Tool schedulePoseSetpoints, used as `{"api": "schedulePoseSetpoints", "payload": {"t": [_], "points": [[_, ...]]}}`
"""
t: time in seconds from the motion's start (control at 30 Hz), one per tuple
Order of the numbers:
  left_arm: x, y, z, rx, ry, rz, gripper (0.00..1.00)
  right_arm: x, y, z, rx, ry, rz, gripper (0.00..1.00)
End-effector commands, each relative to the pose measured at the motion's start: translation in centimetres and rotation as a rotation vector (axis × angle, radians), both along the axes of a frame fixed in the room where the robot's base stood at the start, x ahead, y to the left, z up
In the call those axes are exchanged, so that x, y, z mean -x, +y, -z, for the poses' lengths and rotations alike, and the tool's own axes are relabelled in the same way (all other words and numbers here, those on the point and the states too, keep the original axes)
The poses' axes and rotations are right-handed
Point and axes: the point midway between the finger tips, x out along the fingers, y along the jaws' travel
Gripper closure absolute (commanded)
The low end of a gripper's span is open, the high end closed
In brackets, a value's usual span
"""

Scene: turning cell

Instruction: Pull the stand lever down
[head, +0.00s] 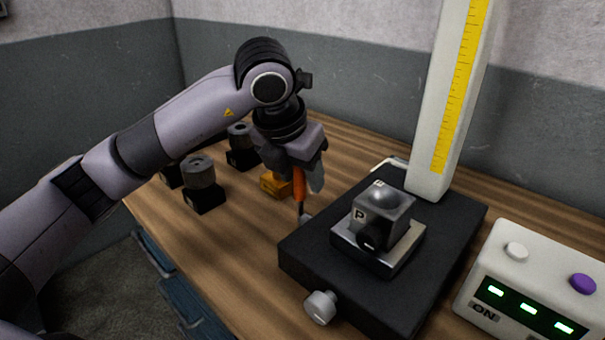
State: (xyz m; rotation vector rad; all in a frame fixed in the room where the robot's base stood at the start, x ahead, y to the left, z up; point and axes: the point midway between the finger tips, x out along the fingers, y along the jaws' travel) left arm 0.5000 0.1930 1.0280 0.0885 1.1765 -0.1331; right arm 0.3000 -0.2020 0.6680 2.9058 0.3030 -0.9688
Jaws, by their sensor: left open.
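The stand has a black base (345,290) and a tall white column (440,120) with a yellow scale. A lever with an orange grip (298,183) stands about upright at the left side of the base; its thin dark rod runs down to a small grey pivot (305,218). My left gripper (311,184) is open and points down at the orange grip. One grey finger shows just right of the grip. The other finger is not clear, so I cannot tell whether the grip is between them or touched. My right gripper is not in view.
A metal block marked P (378,216) sits on a plate on the base. A round knob (320,307) sticks out in front. A white control box (535,285) is at the right. Several dark blocks with grey cylinders (199,172) and an orange-yellow block (273,184) are on the wooden table.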

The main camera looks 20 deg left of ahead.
Motion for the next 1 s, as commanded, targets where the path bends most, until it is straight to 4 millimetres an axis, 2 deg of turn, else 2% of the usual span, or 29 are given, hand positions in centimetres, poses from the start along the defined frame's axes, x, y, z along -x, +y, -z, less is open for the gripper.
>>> {"api": "schedulePoseSetpoints", "payload": {"t": [0.13, 0.4, 0.53, 0.57, 0.8, 1.0], "points": [[-0.4, -0.1, 1.0, 0.0, 0.001, 0.0, 0.52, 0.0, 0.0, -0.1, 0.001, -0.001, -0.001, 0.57], [-0.5, -0.1, 1.1, 0.0, -0.001, 0.001, 0.52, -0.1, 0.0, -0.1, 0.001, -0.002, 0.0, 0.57], [-0.5, -0.1, 1.1, 0.0, -0.001, 0.001, 0.94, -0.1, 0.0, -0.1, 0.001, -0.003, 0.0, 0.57], [-0.5, -0.1, 1.1, 0.0, -0.001, 0.001, 1.0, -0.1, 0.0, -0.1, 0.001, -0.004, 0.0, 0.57], [-0.4, -0.1, 1.2, 0.001, -0.006, 0.001, 1.0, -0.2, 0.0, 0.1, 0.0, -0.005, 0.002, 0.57], [-0.1, 0.1, 1.5, 0.014, -0.042, 0.002, 1.0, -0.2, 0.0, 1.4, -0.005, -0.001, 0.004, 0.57]]}}
